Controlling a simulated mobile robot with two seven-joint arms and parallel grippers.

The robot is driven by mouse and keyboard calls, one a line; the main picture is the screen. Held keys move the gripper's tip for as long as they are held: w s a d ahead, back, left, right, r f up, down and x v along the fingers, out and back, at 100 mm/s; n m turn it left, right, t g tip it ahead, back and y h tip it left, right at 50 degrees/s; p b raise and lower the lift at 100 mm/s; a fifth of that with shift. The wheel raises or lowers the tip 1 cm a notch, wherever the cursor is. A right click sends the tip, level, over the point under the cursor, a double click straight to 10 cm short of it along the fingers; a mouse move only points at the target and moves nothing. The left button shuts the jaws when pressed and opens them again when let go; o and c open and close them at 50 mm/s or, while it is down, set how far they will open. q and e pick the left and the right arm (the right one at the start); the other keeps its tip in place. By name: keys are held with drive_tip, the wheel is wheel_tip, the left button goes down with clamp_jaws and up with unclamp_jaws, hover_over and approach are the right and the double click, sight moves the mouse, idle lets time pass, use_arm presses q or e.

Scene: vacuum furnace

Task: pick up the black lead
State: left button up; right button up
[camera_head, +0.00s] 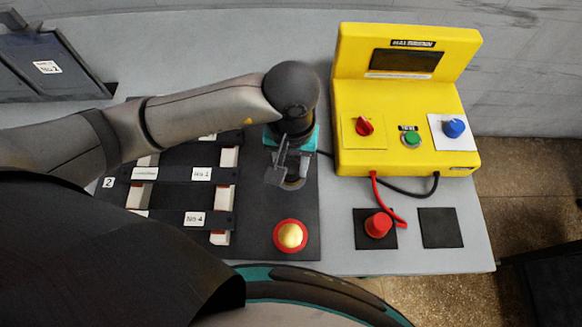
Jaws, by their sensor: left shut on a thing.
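The black lead (408,193) leaves the front of the yellow box (405,165), bends left and passes out of sight by the box. A short black stretch shows again beside my left gripper (288,178). My left gripper points down over the dark board and is shut on the black lead's end, which the fingers mostly hide. A pale round rim shows just under the fingertips; I cannot tell whether the lead's end touches it. My right gripper is not in view.
The red lead's plug (378,224) stands on a black square pad. The other black pad (440,228) is bare. A gold dome in a red ring (290,236) sits on the board (262,215). Labelled strips (195,219) lie left of it. The table ends at the right.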

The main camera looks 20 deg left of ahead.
sight(291, 165)
use_arm(q)
clamp_jaws()
drive_tip(key=shift+r, duration=0.15)
wheel_tip(291, 165, up, 20)
drive_tip(key=p, duration=0.3)
